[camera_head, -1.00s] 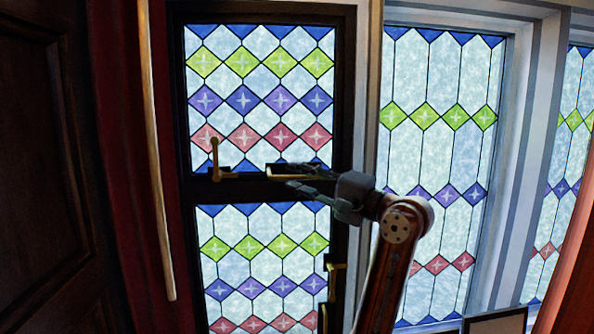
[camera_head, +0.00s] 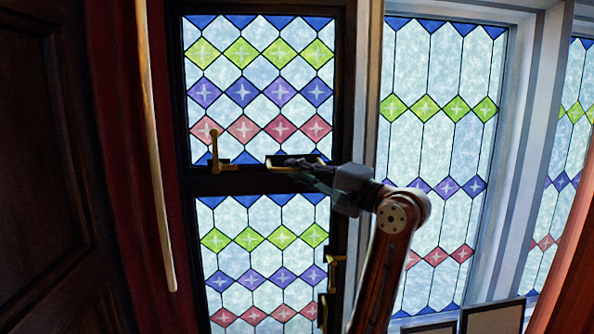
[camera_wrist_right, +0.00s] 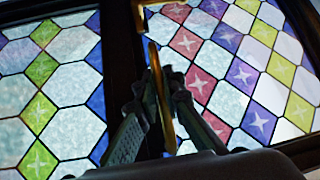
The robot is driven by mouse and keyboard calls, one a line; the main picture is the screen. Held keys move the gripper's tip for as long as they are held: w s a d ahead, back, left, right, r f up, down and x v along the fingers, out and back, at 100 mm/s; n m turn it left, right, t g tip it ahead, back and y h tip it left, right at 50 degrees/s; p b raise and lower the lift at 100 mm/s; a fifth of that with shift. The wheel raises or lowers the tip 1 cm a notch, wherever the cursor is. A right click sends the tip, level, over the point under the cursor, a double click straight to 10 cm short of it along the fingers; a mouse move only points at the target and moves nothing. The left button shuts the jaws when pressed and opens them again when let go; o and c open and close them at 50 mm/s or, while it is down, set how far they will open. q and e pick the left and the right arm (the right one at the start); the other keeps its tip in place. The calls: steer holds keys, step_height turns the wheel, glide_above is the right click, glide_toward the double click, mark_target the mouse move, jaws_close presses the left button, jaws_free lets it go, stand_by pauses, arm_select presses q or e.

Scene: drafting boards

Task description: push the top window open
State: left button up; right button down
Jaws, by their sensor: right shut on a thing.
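The top window (camera_head: 260,75) is a dark-framed leaded pane with green, purple and red diamonds. It looks closed in its frame in the head view. A brass pull handle (camera_head: 277,160) sits on its bottom rail. My right gripper (camera_head: 300,164) reaches in from the right and is shut on this handle. In the right wrist view the brass bar (camera_wrist_right: 162,98) runs between the two dark fingers (camera_wrist_right: 155,90). The fingers partly hide the handle in the head view. A brass lever (camera_head: 215,150) stands upright at the left of the same rail. My left gripper is not in view.
A lower stained-glass window (camera_head: 265,260) with brass fittings (camera_head: 333,273) lies below. A long wooden pole (camera_head: 158,170) hangs before a dark red curtain (camera_head: 120,200) at left. Other tall windows (camera_head: 440,150) stand at right, with framed boards (camera_head: 492,318) low in front.

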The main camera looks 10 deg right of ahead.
steer(key=shift+f, duration=0.1)
steer(key=shift+n+t+y, duration=0.4)
steer(key=shift+n, duration=0.2)
steer(key=w, duration=0.2)
steer(key=w+f, duration=0.1)
steer(key=w, duration=0.2)
steer(key=shift+w+d, duration=0.1)
steer(key=c, duration=2.1)
jaws_free()
steer(key=v, duration=1.2)
steer(key=shift+r, duration=0.1)
steer(key=shift+c, duration=0.4)
